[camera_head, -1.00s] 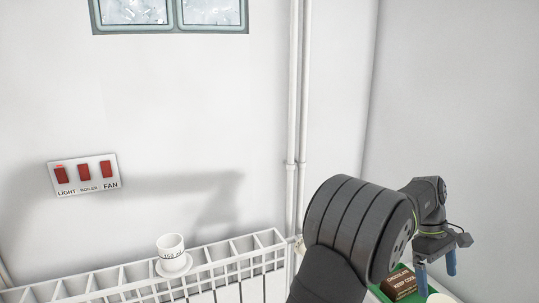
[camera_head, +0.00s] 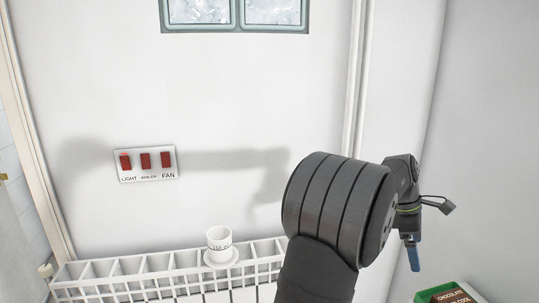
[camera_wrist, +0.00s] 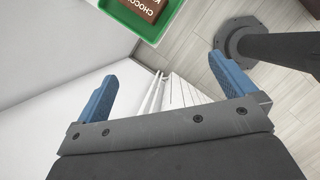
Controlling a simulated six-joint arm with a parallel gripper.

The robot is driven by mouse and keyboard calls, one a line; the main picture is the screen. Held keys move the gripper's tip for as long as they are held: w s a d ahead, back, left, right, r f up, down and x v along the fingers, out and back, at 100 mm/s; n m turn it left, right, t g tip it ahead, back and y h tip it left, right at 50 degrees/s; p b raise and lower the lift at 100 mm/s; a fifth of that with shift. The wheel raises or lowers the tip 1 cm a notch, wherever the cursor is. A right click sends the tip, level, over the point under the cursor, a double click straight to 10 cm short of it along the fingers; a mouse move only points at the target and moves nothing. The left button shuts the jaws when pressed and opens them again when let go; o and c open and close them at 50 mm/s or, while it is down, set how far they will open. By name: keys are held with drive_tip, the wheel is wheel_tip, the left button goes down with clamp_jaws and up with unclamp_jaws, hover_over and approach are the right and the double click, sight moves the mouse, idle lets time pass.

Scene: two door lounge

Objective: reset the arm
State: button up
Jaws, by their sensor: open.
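My gripper (camera_wrist: 163,90) shows in the wrist view with its two blue fingers wide apart and nothing between them. In the head view my gripper (camera_head: 411,252) hangs from the raised arm at the right, its blue finger pointing down. Only one finger is clear there. It is above and to the left of a green tray (camera_head: 428,295) holding a brown chocolate box (camera_head: 462,299). The green tray (camera_wrist: 128,19) and chocolate box (camera_wrist: 147,8) also show at the top of the wrist view, apart from the fingers.
A white cup (camera_head: 219,239) stands on a saucer (camera_head: 221,261) on the white radiator (camera_head: 130,280) against the wall. A switch panel (camera_head: 147,179) labelled light, boiler and fan is above it. White pipes (camera_head: 357,95) run up the wall. Open floor (camera_wrist: 285,120) shows in the wrist view.

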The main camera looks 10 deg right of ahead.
drive_tip(key=w+a+r+n+t+h, duration=0.1)
drive_tip(key=w+a+n+t, duration=0.1)
drive_tip(key=w+a+n, duration=0.6)
drive_tip(key=shift+w+a+r+t, duration=0.3)
drive_tip(key=shift+w+a, duration=3)
drive_tip(key=shift+a, duration=0.45)
